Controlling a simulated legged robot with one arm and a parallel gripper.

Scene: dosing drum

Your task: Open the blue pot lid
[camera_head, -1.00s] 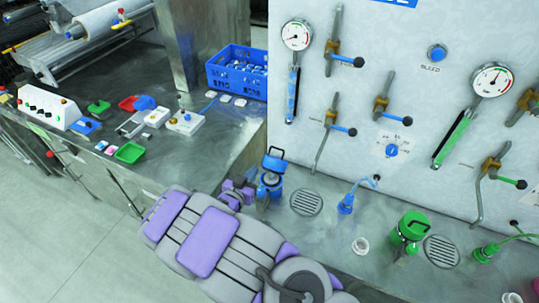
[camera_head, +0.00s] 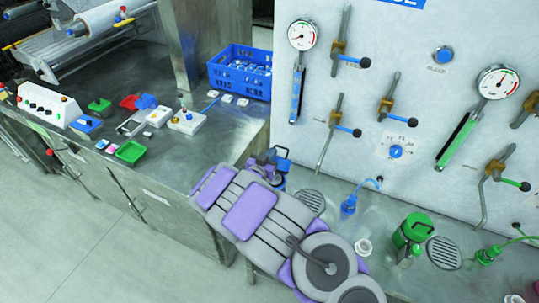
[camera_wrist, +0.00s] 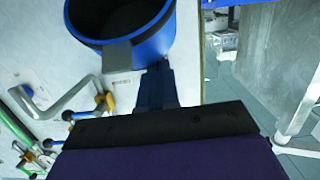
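The blue pot (camera_head: 281,165) stands on the metal bench against the white panel, largely hidden behind my arm in the head view. Contact and finger gap are unclear.
A green pot (camera_head: 411,232) stands to the right, near a small white cup (camera_head: 363,247). A blue hose fitting (camera_head: 349,206) is behind my arm. Levers and gauges (camera_head: 499,82) line the panel. A blue crate (camera_head: 240,72) and small trays sit on the left bench.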

